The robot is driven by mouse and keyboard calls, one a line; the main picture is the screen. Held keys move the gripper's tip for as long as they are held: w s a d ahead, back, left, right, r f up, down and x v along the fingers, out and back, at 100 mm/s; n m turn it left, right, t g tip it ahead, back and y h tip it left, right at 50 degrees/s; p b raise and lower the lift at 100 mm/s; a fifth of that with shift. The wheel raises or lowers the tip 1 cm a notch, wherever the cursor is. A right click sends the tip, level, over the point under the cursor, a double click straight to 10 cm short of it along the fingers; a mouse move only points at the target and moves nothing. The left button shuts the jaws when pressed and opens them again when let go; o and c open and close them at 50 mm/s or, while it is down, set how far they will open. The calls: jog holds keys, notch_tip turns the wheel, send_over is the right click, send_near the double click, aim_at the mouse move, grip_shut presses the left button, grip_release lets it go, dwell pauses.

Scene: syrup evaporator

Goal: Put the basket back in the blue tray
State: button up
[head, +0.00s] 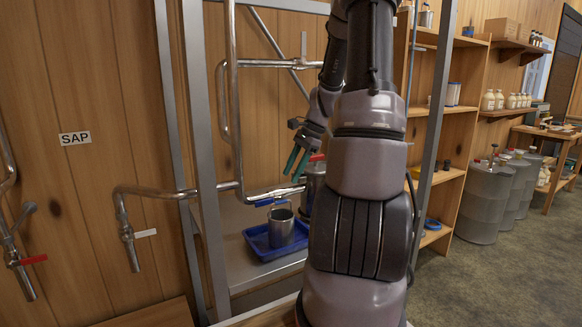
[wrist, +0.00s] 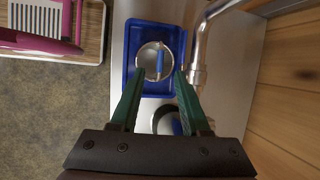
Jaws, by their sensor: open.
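The basket (head: 281,230) is a grey metal cylinder with a thin raised handle with a blue grip. It stands upright inside the shallow blue tray (head: 254,236) on the metal shelf of the frame. From above in the wrist view, the basket (wrist: 143,68) is a round rim with the blue grip across it, within the blue tray (wrist: 133,33). My gripper (head: 297,160) points down above the tray area, its green fingers apart and empty. In the wrist view my gripper (wrist: 160,73) has its fingertips on either side of the basket's near rim in the picture; contact does not show.
A metal pot (head: 313,188) with a red handle stands right of the tray, partly hidden by my arm. A bent steel pipe (head: 262,193) runs above the shelf close to the tray. Frame posts (head: 204,150) stand at the left. A pink object (wrist: 75,25) lies on a board.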

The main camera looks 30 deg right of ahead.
jog(key=s+a+r+n+t+h, duration=0.1)
jog(key=s+a+r+n, duration=0.3)
jog(key=a+r, duration=0.25)
jog(key=s+a+r+n+t+h, duration=0.1)
jog(key=s+a+r+n+h, duration=0.15)
jog(key=a+r, duration=0.4)
jog(key=s+a+r+n+t, duration=0.3)
jog(key=s+r+n, duration=0.3)
jog(key=s, duration=0.5)
jog(key=shift+a+r+n+y, duration=0.35)
jog(key=shift+r+y, duration=0.1)
jog(key=shift+r, duration=0.3)
